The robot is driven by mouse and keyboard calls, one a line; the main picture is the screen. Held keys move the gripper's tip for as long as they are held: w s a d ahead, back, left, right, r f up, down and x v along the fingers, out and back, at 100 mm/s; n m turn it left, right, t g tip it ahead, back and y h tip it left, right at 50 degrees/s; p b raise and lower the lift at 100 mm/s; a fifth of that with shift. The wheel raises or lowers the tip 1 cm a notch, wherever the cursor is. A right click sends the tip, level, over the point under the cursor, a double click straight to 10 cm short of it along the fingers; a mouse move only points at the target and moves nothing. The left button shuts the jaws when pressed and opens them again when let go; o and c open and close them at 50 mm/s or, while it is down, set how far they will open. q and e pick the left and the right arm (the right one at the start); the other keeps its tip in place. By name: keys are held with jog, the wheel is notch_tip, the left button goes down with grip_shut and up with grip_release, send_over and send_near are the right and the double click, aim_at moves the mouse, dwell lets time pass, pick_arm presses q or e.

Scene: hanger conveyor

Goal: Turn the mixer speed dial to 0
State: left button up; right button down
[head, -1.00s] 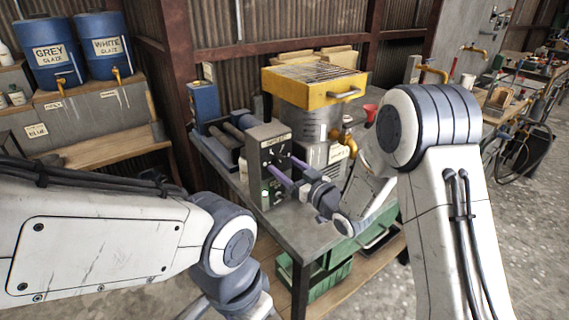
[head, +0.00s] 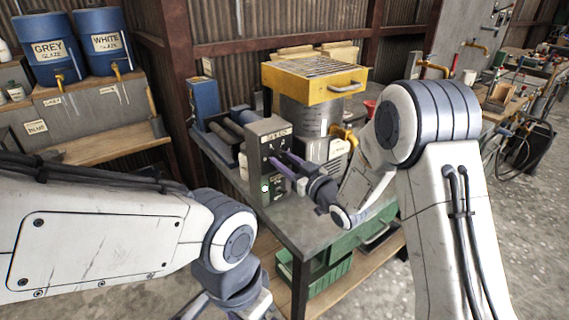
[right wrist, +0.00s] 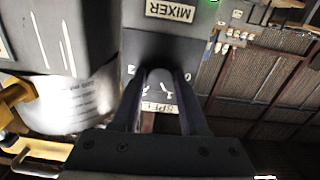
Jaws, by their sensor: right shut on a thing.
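The grey mixer control box (head: 257,182) stands on the bench in the head view, with a dark front panel. My right gripper (head: 277,157) reaches its front from the right. In the right wrist view, my right gripper (right wrist: 158,78) is shut on the speed dial (right wrist: 159,73), a dark rounded knob between its two fingers. A MIXER label (right wrist: 171,11) is above it. A SPEED label (right wrist: 158,107) is partly hidden by the fingers. Scale marks show around the dial, but its exact setting is unclear.
A metal drum (head: 302,117) with a yellow tray (head: 312,85) on top stands behind the box. Brass taps and a red funnel are to its right. The grey bench top (head: 305,228) is clear in front. A green crate (head: 330,278) sits below.

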jog(key=n+b, duration=0.4)
jog(key=b, duration=0.2)
jog(key=n+b, duration=0.5)
jog(key=b, duration=0.1)
jog(key=shift+f+n+b, duration=0.2)
jog(key=shift+n+b, duration=0.1)
jog(key=shift+b, duration=0.05)
jog(key=shift+r+n+b, duration=0.15)
jog(key=shift+n+b, duration=0.85)
jog(key=shift+b, duration=0.05)
jog(key=shift+c, duration=2.1)
grip_release()
jog(key=shift+d+r, duration=0.1)
jog(key=v, duration=1)
jog(key=shift+s, duration=0.2)
jog(key=shift+d, duration=0.1)
